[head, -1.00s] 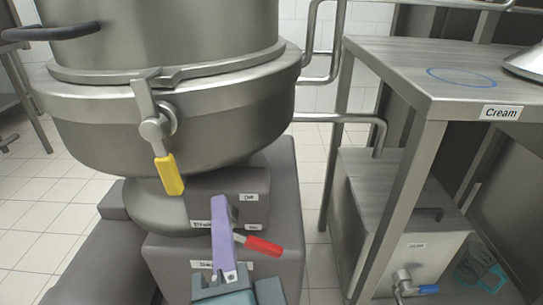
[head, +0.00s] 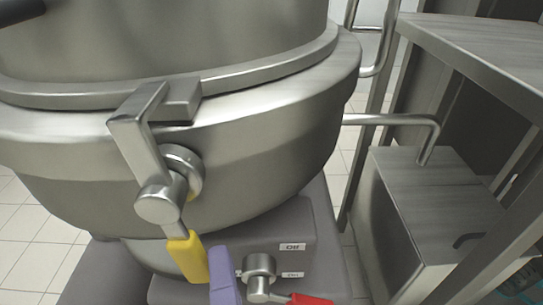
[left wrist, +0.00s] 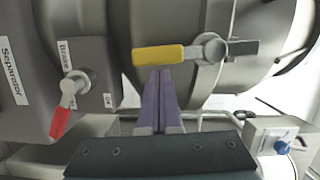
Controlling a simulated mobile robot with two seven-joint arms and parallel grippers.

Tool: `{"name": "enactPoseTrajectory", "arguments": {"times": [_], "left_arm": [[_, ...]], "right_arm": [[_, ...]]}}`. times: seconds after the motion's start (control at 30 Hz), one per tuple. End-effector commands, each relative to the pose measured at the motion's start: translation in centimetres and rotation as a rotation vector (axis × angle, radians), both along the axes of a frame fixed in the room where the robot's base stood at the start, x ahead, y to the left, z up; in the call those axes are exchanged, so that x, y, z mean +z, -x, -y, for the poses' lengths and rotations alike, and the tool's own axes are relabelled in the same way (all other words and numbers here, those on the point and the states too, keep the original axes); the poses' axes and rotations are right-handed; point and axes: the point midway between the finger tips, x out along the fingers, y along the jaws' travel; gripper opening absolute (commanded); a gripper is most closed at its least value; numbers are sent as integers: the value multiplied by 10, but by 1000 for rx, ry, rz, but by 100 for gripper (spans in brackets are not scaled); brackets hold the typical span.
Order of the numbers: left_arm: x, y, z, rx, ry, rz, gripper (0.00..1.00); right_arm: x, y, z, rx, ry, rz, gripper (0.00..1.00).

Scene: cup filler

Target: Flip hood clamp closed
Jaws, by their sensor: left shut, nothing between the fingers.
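The hood clamp (head: 150,165) is a metal lever on the front of the big steel kettle (head: 270,150). Its upper end lies at the rim bracket, and its yellow handle (head: 187,258) hangs down. My left gripper (head: 220,252) has purple fingers, shut and empty, just right of the yellow handle. In the left wrist view the yellow handle (left wrist: 158,55) lies across the picture, with my shut left fingertips (left wrist: 158,72) at its edge. I cannot tell whether they touch it. My right gripper is not in view.
A valve with a red handle (head: 308,299) sits on the grey base just right of my left gripper. It also shows in the left wrist view (left wrist: 62,120). A steel table (head: 480,45) and a steel box (head: 430,200) stand to the right.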

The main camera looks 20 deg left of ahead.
Motion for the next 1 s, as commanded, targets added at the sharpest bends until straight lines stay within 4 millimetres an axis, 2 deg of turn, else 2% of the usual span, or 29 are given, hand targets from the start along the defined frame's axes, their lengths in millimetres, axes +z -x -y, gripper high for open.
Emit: {"name": "enactPoseTrajectory", "arguments": {"times": [0.33, 0.53, 0.8, 1.0], "left_arm": [[0, 2, 0, 0, -2, -1, 0], [-3, 6, -15, 0, -112, -32, 0], [-4, 6, -16, 5, -116, -33, 0], [-3, -5, -19, 5, -116, -31, 0]], "right_arm": [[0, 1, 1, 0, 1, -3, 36], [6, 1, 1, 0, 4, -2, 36], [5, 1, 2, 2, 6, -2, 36], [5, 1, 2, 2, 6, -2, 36]]}}
